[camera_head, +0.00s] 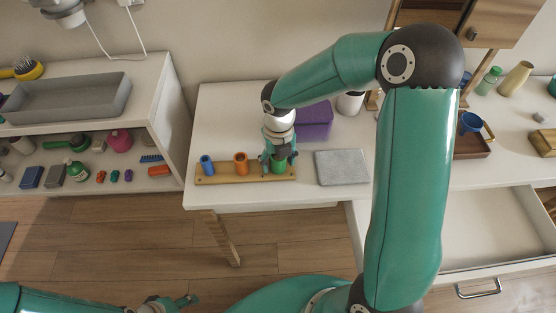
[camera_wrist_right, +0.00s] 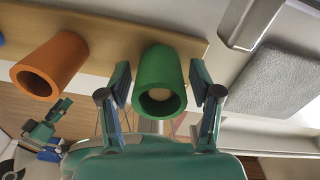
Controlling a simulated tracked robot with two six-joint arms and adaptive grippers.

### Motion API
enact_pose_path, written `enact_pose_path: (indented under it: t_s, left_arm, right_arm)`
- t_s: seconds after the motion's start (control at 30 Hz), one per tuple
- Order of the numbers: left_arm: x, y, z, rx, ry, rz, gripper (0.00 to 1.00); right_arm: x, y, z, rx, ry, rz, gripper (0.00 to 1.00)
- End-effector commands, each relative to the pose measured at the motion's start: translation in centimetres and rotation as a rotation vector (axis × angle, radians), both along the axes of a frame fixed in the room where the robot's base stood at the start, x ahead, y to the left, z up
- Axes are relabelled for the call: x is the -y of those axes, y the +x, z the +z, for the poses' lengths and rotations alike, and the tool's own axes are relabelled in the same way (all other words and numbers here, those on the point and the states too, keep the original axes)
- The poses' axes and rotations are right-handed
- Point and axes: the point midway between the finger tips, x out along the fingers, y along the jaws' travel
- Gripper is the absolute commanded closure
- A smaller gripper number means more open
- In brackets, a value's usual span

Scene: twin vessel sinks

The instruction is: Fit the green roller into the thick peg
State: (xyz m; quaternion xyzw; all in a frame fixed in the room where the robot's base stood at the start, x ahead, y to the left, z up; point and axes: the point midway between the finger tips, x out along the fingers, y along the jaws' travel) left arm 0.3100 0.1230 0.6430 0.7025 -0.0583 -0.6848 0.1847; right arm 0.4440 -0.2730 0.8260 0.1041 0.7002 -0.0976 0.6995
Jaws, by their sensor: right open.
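The wooden peg board (camera_head: 218,180) lies along the front of the white table. The green roller (camera_head: 279,164) is upright at its right end; in the wrist view (camera_wrist_right: 158,75) a pale round peg end shows inside its bore, so it sits around a peg. I cannot tell that peg's thickness against the others. The orange roller (camera_head: 241,163) stands mid-board and the blue roller (camera_head: 207,165) at the left end. My right gripper (camera_wrist_right: 160,85) is open, with one finger on each side of the green roller, gaps showing. My left gripper (camera_head: 180,302) is low at the bottom, away from the board.
A grey slab (camera_head: 342,167) lies just right of the board. A purple box (camera_head: 315,121) stands behind, partly hidden by my right arm. A white shelf (camera_head: 150,95) with a grey tray (camera_head: 65,97) is at the left. An open drawer (camera_head: 470,230) juts out at the right.

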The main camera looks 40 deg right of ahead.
Motion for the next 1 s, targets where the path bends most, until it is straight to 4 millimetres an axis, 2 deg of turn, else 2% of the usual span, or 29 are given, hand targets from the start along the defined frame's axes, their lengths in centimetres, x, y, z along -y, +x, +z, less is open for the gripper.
enact_pose_path:
  t_s: [0.17,0.27,0.7,0.83,1.0]
  left_arm:
    - [0.0,0.0,0.2,0.000,0.000,0.000,0.46]
    - [0.0,0.0,0.3,0.000,0.000,0.000,0.46]
    - [0.0,0.0,0.8,0.000,0.000,0.000,0.46]
    - [0.0,0.0,0.8,0.000,0.000,0.000,0.46]
    - [0.0,0.0,0.8,0.000,0.000,0.000,0.46]
  right_arm:
    - [0.0,0.1,0.6,0.003,-0.001,0.000,0.36]
    - [0.1,0.1,1.7,0.005,-0.001,-0.001,0.36]
    - [0.1,0.1,10.0,0.005,0.000,0.000,0.36]
    - [0.2,0.0,11.6,0.003,0.000,-0.001,0.36]
    - [0.1,0.0,12.3,0.000,0.000,-0.001,0.36]
